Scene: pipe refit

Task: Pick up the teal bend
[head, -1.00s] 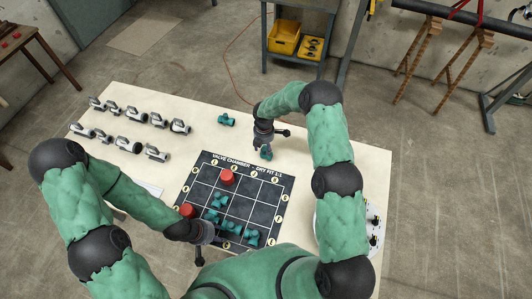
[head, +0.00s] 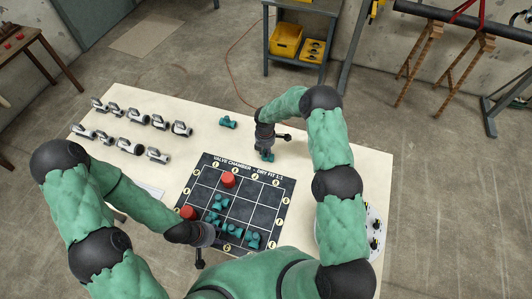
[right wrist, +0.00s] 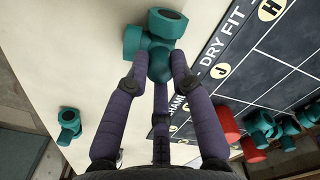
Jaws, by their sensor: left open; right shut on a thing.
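A teal bend (head: 268,157) is at the far side of the white table, just beyond the mat's top edge. My right gripper (head: 265,149) is shut on it from above. In the right wrist view the same bend (right wrist: 152,40) shows thick round collars between the dark fingertips (right wrist: 158,72). Its underside is hidden, so I cannot tell whether it touches the table. My left gripper (head: 203,245) is open, low near the front left of the mat. Its fingertips are hard to make out.
Another teal fitting (head: 228,122) lies left of the bend; it also shows in the right wrist view (right wrist: 68,125). The dark gridded mat (head: 243,190) carries red pieces (head: 228,180) and several teal fittings (head: 253,240). Several grey-white fittings (head: 130,147) lie at left. A white round plate (head: 372,245) is at right.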

